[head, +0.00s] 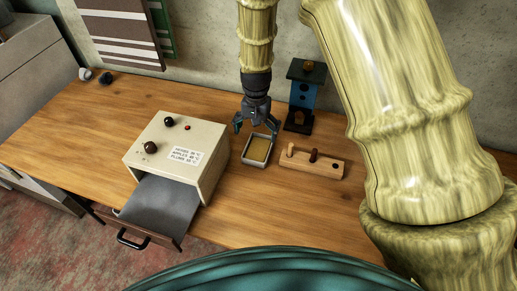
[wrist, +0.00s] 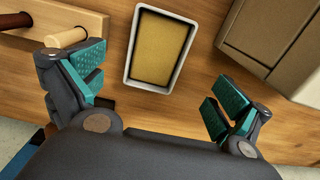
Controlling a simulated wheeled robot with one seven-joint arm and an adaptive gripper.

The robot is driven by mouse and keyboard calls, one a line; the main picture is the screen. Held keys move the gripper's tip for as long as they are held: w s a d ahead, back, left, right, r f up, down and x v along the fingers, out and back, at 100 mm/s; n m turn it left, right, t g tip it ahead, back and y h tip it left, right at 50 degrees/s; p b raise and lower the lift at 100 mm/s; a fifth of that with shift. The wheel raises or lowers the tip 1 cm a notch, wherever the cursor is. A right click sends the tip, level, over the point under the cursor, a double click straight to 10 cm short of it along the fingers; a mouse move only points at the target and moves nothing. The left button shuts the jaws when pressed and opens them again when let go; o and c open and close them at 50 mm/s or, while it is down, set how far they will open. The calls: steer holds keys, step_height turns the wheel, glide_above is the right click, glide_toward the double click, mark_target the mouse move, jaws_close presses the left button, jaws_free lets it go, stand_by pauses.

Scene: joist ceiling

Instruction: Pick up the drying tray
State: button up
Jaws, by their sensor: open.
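The drying tray (head: 258,149) appears to be the small rectangular tray with a pale rim and a tan-yellow inside, lying flat on the wooden worktop. In the wrist view the whole tray (wrist: 130,58) shows at top centre, just beyond my fingertips. My gripper (head: 255,128) points down above the tray's far end in the head view. In the wrist view my gripper (wrist: 158,82) is open, with its teal-padded fingers spread apart and nothing between them. I see no finger touching the tray.
A cream dryer box (head: 174,151) with knobs and a lowered grey flap (head: 162,207) stands left of the tray. A wooden peg block (head: 311,163) is close on its right. A blue birdhouse-like object (head: 303,95) stands behind. The worktop's far left is mostly clear.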

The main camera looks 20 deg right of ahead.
mark_target(258, 148)
step_height(258, 148, down, 2)
steer(key=shift+f, duration=0.1)
steer(key=shift+s+d+f+p, duration=0.15)
steer(key=shift+f+p, duration=0.4)
steer(key=shift+f, duration=0.6)
steer(key=shift+s+d+f+p, duration=0.1)
steer(key=shift+f+p, duration=0.4)
steer(key=shift+f, duration=1.6)
steer(key=c, duration=1)
